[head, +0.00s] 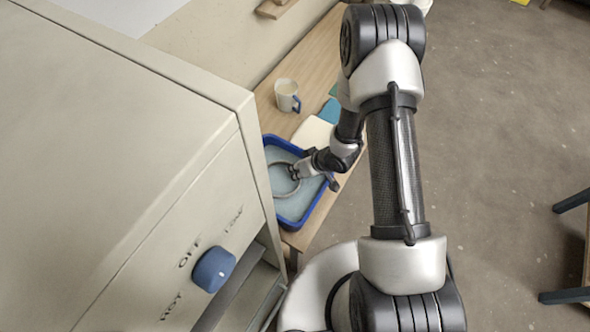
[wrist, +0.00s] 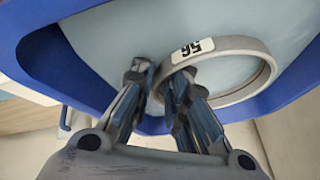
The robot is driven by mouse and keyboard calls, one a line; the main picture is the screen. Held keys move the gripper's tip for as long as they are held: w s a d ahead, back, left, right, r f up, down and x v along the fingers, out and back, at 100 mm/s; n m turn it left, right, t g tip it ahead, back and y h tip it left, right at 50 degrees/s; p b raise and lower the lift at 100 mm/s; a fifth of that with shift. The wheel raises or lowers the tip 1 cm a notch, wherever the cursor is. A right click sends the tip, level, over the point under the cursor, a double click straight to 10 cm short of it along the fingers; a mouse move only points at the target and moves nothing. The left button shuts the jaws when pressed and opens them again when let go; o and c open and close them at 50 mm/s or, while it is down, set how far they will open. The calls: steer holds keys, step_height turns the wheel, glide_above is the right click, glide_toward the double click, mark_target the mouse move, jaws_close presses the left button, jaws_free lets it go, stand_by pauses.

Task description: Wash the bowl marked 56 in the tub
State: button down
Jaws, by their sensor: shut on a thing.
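The blue tub (head: 318,204) stands on the wooden bench and holds pale bluish water; its blue wall also shows in the wrist view (wrist: 40,62). The grey bowl (wrist: 240,43) has a label that reads 56, upside down in the wrist view. The bowl is inside the tub, seen as a ring at its left part in the head view (head: 286,194). My gripper (wrist: 162,82) is shut on the bowl's near wall, one finger on each side. In the head view my gripper (head: 296,172) reaches down into the tub. How deep the bowl sits is unclear.
A white mug (head: 286,94) with a blue handle stands on the bench (head: 318,70) behind the tub. A large cream cabinet with a blue knob (head: 213,270) is close on the left.

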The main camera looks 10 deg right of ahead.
step_height(320, 180, up, 6)
steer(key=d+p, duration=0.1)
steer(key=p, duration=0.5)
steer(key=shift+d+r, duration=0.25)
stand_by(2.4)
step_height(320, 180, up, 6)
steer(key=p, duration=0.6)
steer(key=shift+r, duration=0.15)
